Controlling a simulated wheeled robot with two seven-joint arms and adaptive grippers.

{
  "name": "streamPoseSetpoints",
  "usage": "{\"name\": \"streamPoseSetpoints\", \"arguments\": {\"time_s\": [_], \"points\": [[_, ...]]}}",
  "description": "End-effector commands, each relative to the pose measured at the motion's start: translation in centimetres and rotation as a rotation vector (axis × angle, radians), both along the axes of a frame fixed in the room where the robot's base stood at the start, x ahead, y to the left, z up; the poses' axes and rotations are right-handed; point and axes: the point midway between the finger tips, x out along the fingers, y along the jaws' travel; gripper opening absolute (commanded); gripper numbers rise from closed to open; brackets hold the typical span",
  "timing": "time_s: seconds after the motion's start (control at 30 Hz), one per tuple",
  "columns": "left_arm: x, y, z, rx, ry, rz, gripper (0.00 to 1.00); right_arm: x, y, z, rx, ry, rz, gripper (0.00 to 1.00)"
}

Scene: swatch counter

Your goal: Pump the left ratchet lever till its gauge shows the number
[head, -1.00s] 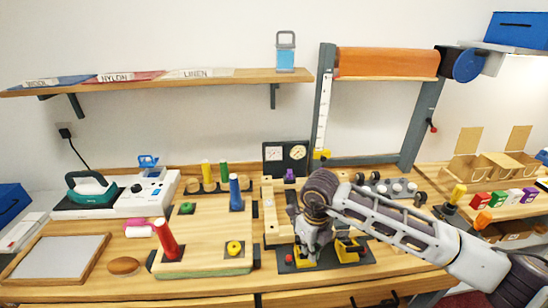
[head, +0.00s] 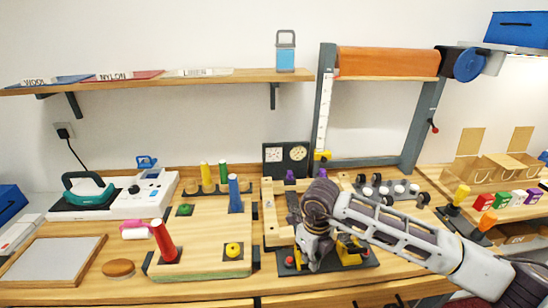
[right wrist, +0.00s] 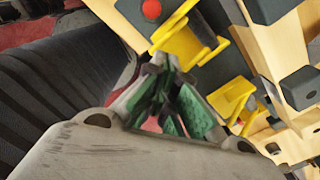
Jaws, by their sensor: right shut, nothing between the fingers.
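Two yellow levers stand on a dark base at the front of the counter. The left lever (head: 300,259) is next to a red button (head: 290,261), and the right lever (head: 350,247) is beyond my gripper. My right gripper (head: 313,266) is down between them, shut and empty. In the right wrist view its green-padded fingers (right wrist: 168,95) are close to the left lever (right wrist: 186,42), with the right lever (right wrist: 232,98) on the other side. I cannot tell if they touch. Two dial gauges (head: 286,154) sit on a black panel behind; their readings are too small to tell.
A wooden board with a red post (head: 164,241) and a blue post (head: 234,192) is left of the levers. A wooden frame (head: 275,230) and purple knobs (head: 322,173) stand behind. Rollers (head: 385,189) lie to the right. Free counter is scarce near the gripper.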

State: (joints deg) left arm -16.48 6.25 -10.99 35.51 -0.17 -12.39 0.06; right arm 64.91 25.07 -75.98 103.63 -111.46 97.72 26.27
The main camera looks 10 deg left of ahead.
Motion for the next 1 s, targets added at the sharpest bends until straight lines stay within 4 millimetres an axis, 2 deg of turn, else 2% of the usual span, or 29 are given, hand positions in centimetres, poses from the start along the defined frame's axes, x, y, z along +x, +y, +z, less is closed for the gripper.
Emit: {"name": "streamPoseSetpoints", "arguments": {"time_s": [0.5, 1.0], "points": [[0.1, 0.1, 0.4, 0.002, -0.001, -0.001, 0.4, 0.8, 0.3, 2.7, 0.0, 0.0, 0.0, 0.0], [-0.3, 0.1, 0.4, 0.002, 0.004, -0.001, 0.4, 0.8, 0.3, 2.9, -0.001, 0.001, 0.0, 0.0]]}}
